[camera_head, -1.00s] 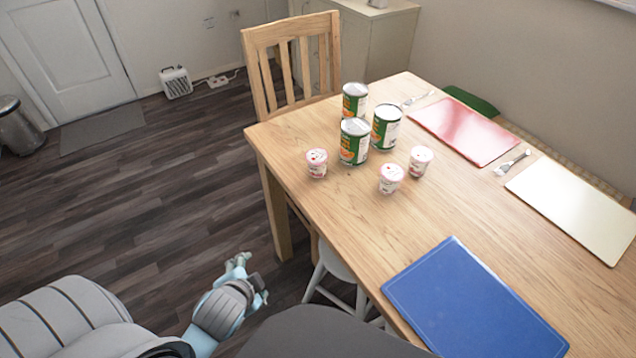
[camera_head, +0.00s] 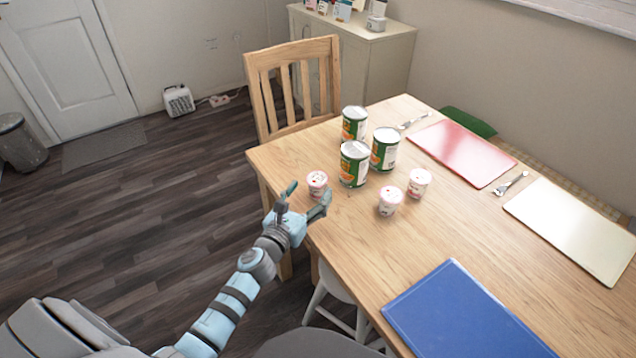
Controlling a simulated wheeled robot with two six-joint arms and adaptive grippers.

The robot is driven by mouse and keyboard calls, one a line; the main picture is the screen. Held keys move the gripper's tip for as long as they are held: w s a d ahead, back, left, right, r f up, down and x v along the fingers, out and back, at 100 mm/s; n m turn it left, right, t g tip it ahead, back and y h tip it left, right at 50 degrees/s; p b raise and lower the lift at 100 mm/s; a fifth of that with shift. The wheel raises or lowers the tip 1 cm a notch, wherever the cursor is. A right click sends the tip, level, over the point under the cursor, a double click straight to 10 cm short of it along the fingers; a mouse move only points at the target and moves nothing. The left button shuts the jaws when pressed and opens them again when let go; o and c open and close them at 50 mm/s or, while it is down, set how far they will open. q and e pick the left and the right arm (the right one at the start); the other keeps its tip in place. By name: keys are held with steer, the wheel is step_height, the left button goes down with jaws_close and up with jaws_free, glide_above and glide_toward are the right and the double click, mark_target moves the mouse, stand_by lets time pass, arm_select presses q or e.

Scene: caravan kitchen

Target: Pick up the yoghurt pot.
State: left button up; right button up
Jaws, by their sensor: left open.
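Three small white-and-pink yoghurt pots stand upright on the wooden table (camera_head: 445,228). The left yoghurt pot (camera_head: 317,183) is near the table's left edge. The middle yoghurt pot (camera_head: 389,201) and the right yoghurt pot (camera_head: 419,183) stand close together to its right. My left gripper (camera_head: 307,198) is open at the table's left edge, with its fingers spread just in front of the left pot. No pot is held. I cannot tell whether a finger touches the left pot. My right gripper is out of view.
Three green tins (camera_head: 354,163) stand just behind the pots. A blue mat (camera_head: 462,312), a red mat (camera_head: 462,153) and a cream mat (camera_head: 572,228) lie on the table, with forks beside two of them. A wooden chair (camera_head: 292,85) stands behind the table.

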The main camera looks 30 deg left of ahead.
mark_target(322, 174)
arm_select(q)
steer(key=w, duration=0.4)
steer(key=shift+w+r, duration=0.25)
steer(key=shift+r, duration=0.05)
steer(key=shift+w+f, duration=0.1)
steer(key=shift+w, duration=0.35)
steer(key=shift+s, duration=0.1)
steer(key=c, duration=1.4)
step_height(322, 174, up, 20)
steer(key=p, duration=2)
